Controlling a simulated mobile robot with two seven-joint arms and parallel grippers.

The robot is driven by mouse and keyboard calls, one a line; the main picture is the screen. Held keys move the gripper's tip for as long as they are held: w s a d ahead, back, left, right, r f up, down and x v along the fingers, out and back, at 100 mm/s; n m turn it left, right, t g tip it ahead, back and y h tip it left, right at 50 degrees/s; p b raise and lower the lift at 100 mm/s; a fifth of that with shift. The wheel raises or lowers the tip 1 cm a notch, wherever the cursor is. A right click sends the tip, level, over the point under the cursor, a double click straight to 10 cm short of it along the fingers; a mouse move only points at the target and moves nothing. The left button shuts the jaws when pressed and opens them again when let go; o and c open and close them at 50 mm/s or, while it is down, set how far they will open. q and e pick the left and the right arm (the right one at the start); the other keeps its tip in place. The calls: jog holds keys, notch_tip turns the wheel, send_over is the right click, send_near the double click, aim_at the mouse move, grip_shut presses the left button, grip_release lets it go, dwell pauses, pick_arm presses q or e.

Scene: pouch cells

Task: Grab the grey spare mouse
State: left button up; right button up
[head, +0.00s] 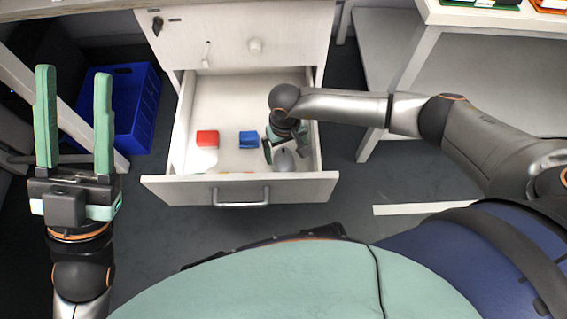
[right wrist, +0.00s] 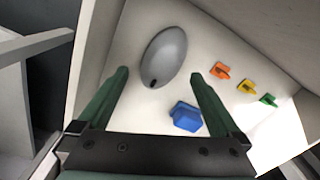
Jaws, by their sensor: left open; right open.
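The grey mouse (right wrist: 165,56) lies on the drawer floor, between and just beyond the open fingers of my right gripper (right wrist: 160,82) in the right wrist view. In the head view the mouse (head: 284,161) shows at the right front of the open drawer, partly hidden by my right gripper (head: 277,152), which reaches down into the drawer. The fingers do not appear to touch the mouse. My left gripper (head: 74,112) is open and empty, raised at the left of the head view, outside the drawer.
The open drawer (head: 224,192) also holds a red block (head: 207,138) and a blue block (head: 249,139). In the right wrist view, orange (right wrist: 220,71), yellow (right wrist: 247,86) and green (right wrist: 269,100) pieces lie to the right. A blue crate (head: 128,113) stands on the floor left of the cabinet.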

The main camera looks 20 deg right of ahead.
aim_at(284, 160)
jog(key=f+b, duration=0.1)
jog(key=f, duration=0.1)
jog(key=f+b, duration=0.1)
jog(key=f, duration=0.1)
jog(key=shift+s+a+f, duration=0.15)
jog(key=shift+a+f, duration=0.05)
jog(key=shift+f, duration=0.45)
jog(key=c, duration=1.2)
